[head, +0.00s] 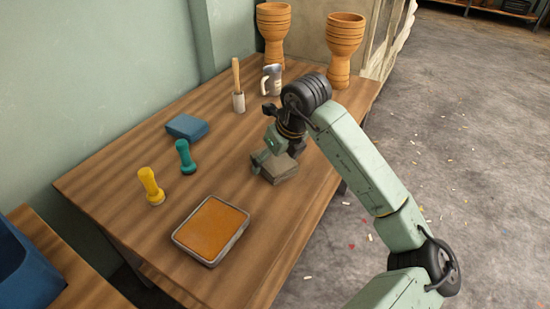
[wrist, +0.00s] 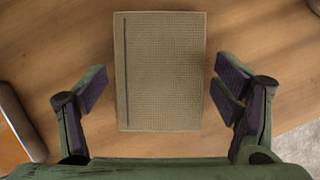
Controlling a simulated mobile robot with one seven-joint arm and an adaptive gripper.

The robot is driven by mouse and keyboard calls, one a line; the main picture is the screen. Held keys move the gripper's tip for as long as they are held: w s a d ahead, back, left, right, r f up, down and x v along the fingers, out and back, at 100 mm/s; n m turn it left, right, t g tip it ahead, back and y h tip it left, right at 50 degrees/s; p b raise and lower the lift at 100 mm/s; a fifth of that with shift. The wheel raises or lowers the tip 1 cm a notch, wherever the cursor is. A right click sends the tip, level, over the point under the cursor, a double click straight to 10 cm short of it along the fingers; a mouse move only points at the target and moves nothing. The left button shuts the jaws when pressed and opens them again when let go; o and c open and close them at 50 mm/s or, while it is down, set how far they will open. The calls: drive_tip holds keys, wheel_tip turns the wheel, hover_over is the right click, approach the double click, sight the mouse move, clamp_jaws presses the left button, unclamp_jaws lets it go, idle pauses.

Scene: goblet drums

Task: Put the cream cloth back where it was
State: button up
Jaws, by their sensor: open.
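The cream cloth (wrist: 165,70) looks like a folded, woven beige block with a dark stripe along its left side in the wrist view. In the head view the cream cloth (head: 284,170) lies on the wooden table, partly hidden by my gripper (head: 271,158). My gripper is open and just above the cloth. In the wrist view the two fingers of my gripper (wrist: 163,83) stand on either side of the cloth, with a gap of bare table showing between each pad and the cloth's edge.
A rimmed tray with an orange-brown surface (head: 240,210) is at the table's front. Left are a yellow knobbed tool (head: 150,187), a teal one (head: 185,157) and a folded blue cloth (head: 187,127).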

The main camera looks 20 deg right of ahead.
idle(0.3)
drive_tip(key=shift+r+p, duration=0.3)
drive_tip(key=shift+p, duration=0.05)
drive_tip(key=b+v, duration=0.1)
drive_tip(key=v, duration=1.1)
drive_tip(key=shift+f, duration=0.15)
